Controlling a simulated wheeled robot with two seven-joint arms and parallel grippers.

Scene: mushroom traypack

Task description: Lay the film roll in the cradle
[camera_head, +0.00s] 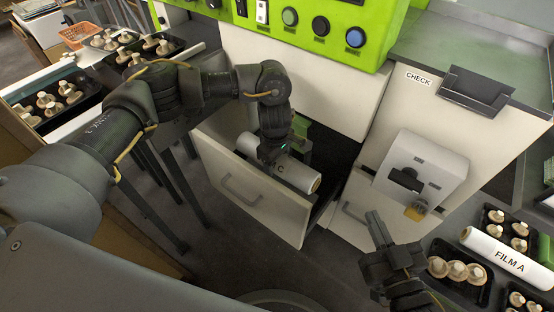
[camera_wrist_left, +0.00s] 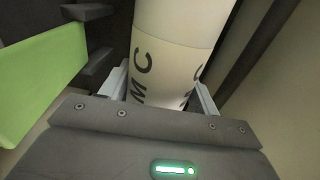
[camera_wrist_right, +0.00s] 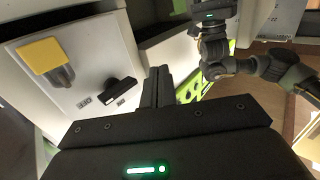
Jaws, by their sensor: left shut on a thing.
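A white film roll (camera_head: 296,173) with a cream band and a letter C hangs in my left gripper (camera_head: 270,155). It lies level over the open drawer (camera_head: 245,190) in the cabinet. In the left wrist view the roll (camera_wrist_left: 180,30) sits between the fingers (camera_wrist_left: 160,90), which are shut on it. The green parts (camera_head: 302,128) behind the roll inside the drawer may be the cradle, but most is hidden. My right gripper (camera_head: 375,222) is shut and empty, right of the drawer.
Another roll, marked FILM A (camera_head: 508,257), lies at the right beside mushroom trays. A white box (camera_head: 420,170) with a black handle is on the cabinet front. A green control panel (camera_head: 300,22) is above the drawer. More mushroom trays (camera_head: 60,105) stand at the left.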

